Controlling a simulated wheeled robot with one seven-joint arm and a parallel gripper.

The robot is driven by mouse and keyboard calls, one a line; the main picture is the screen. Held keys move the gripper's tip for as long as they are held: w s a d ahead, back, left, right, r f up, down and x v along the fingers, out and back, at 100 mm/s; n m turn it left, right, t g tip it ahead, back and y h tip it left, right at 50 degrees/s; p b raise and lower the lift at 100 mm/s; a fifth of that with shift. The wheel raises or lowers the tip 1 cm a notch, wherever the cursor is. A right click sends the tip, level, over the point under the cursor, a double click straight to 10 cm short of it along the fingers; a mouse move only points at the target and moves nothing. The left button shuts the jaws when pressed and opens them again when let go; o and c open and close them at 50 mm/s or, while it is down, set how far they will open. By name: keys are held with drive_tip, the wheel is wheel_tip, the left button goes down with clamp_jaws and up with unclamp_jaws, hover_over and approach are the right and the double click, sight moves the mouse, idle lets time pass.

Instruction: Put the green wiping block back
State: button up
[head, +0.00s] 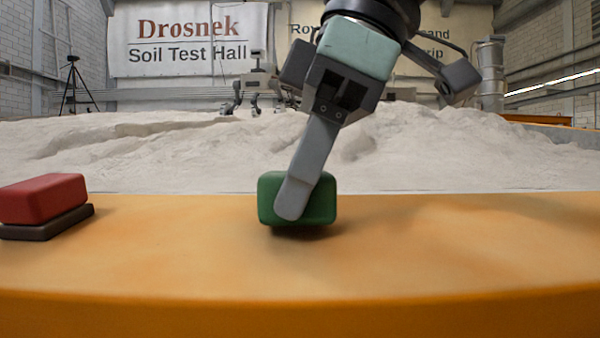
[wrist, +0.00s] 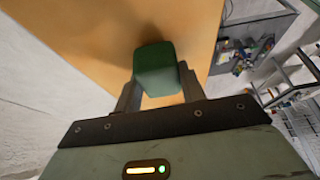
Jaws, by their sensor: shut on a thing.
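The green wiping block (head: 322,200) is at the middle of the orange ledge in the head view, close to its far edge by the sand. It also shows in the wrist view (wrist: 156,62), between the two grey fingers. My gripper (head: 296,205) reaches down from above at a slant and is shut on the green block. One finger covers part of its front face. A dark shadow lies right under the block; whether it touches the ledge or hangs just above it, I cannot tell.
A red block (head: 42,198) sits on a dark grey base (head: 48,223) at the left end of the orange ledge (head: 450,250). The ledge to the right of my gripper is clear. Pale uneven sand (head: 150,150) lies behind it.

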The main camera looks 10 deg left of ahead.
drive_tip(key=shift+f, duration=0.1)
drive_tip(key=shift+f, duration=0.15)
drive_tip(key=o, duration=1.3)
drive_tip(key=v, duration=1.2)
drive_tip(key=shift+w+d+r, duration=0.1)
drive_tip(key=shift+r, duration=0.1)
